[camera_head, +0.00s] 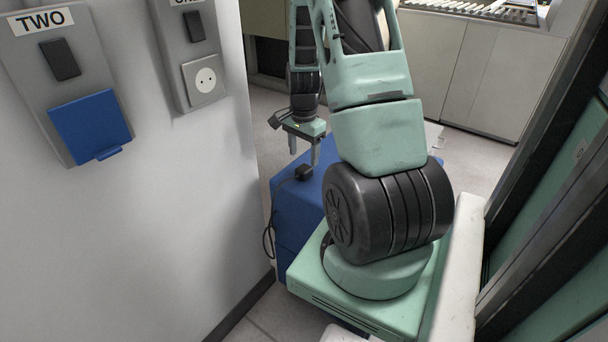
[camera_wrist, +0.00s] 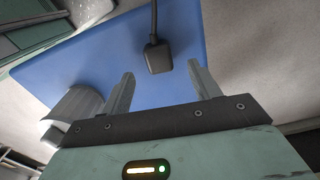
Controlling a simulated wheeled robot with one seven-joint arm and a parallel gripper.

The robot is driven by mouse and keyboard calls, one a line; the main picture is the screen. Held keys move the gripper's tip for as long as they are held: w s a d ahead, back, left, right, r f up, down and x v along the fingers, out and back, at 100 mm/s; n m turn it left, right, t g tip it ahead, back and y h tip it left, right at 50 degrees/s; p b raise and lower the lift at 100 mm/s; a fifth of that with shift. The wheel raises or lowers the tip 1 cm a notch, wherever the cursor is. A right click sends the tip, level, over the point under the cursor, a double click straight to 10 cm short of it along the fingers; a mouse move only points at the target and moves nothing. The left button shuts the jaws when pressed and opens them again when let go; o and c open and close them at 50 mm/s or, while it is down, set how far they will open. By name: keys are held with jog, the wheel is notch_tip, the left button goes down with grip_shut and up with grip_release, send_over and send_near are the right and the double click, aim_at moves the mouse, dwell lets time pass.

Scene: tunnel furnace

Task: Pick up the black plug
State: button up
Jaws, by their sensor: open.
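The black plug (camera_head: 303,173) lies on the blue surface (camera_head: 287,206) below my gripper (camera_head: 303,150) in the head view. Its cable hangs down over the left side of the blue block. In the wrist view the plug (camera_wrist: 158,57) shows beyond the fingertips, with its cable running up and away. My gripper (camera_wrist: 160,76) is open and empty, its two fingers apart.
A grey wall at the left carries a panel marked TWO with a closed blue cover (camera_head: 91,125) and a panel with an uncovered round socket (camera_head: 205,80). A dark frame (camera_head: 545,170) is at the right.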

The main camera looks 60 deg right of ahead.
aim_at(304, 167)
notch_tip(304, 167, down, 6)
jog(key=shift+s+r+b, duration=0.1)
jog(key=shift+r+b, duration=0.05)
jog(key=shift+b, duration=0.3)
jog(key=c, duration=1.1)
